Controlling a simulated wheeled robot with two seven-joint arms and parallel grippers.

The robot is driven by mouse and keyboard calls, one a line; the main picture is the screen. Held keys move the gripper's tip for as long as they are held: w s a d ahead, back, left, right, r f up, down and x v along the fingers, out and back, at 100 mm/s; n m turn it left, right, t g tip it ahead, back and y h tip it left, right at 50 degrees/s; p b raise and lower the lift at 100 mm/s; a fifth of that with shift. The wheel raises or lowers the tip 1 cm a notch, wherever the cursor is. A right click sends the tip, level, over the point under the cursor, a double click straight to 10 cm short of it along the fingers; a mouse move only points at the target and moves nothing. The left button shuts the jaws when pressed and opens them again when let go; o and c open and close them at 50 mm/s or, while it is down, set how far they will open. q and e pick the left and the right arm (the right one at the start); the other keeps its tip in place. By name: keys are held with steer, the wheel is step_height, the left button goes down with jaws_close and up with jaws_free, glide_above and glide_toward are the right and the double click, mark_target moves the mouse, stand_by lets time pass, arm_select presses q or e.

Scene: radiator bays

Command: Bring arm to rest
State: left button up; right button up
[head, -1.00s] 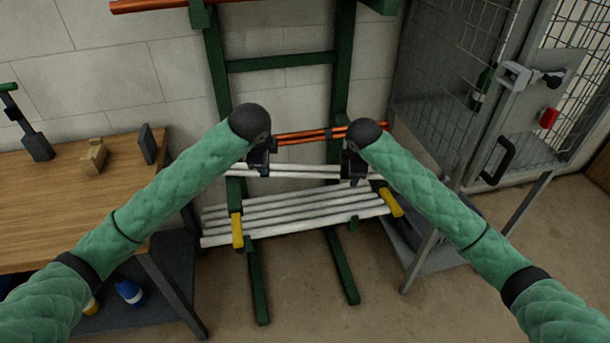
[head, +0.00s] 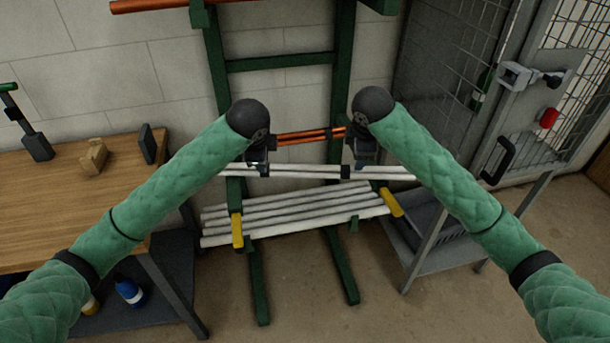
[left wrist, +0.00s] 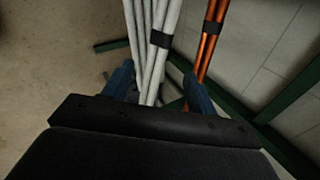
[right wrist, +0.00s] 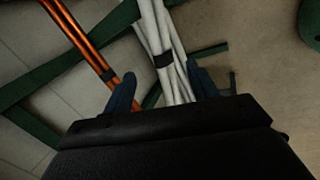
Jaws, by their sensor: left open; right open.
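My left gripper (head: 260,167) and my right gripper (head: 362,160) hang in front of the green rack (head: 280,62), near an upper bundle of white pipes (head: 305,172). Both are open. In the left wrist view, the fingers (left wrist: 161,86) stand apart with the white pipes (left wrist: 150,40) showing between them. The right wrist view likewise shows parted fingers (right wrist: 162,88) and white pipes (right wrist: 160,40), with a black band around them. I cannot tell whether any finger touches the pipes. Both arms are stretched forward.
Orange pipes (head: 305,137) lie behind the grippers. More white pipes (head: 300,213) rest below on yellow-tipped arms (head: 237,231). A wooden bench (head: 60,200) stands left, with a wooden block (head: 93,157). A grey mesh cage (head: 440,60) stands right. Floor shows below the rack.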

steer(key=shift+s+r, duration=0.15)
steer(key=shift+r, duration=0.25)
